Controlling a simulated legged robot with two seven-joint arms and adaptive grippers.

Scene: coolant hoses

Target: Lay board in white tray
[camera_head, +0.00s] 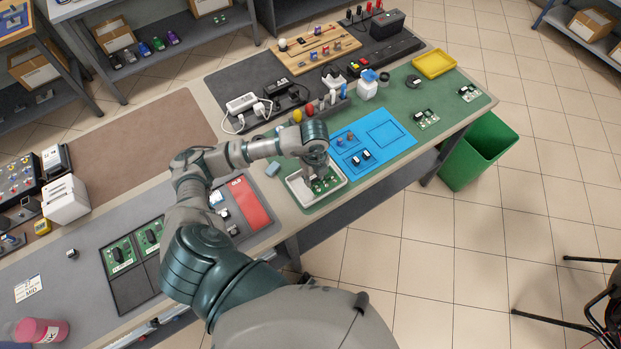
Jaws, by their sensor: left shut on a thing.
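The white tray (299,200) lies on the green mat near the table's front edge, at the middle of the head view. A green board (327,185) with white and dark parts shows inside the tray's rim. My left gripper (319,172) points down over the tray and is shut on the board. The wrist hides the far part of board and tray. I cannot tell whether the board touches the tray floor. My right gripper is not in view.
A blue mat (384,132) with small parts lies right of the tray. More green boards lie on the mat (427,119) and in a dark holder (119,257) at left. A yellow tray (434,64) is at the back. A green bin (478,152) stands beside the table.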

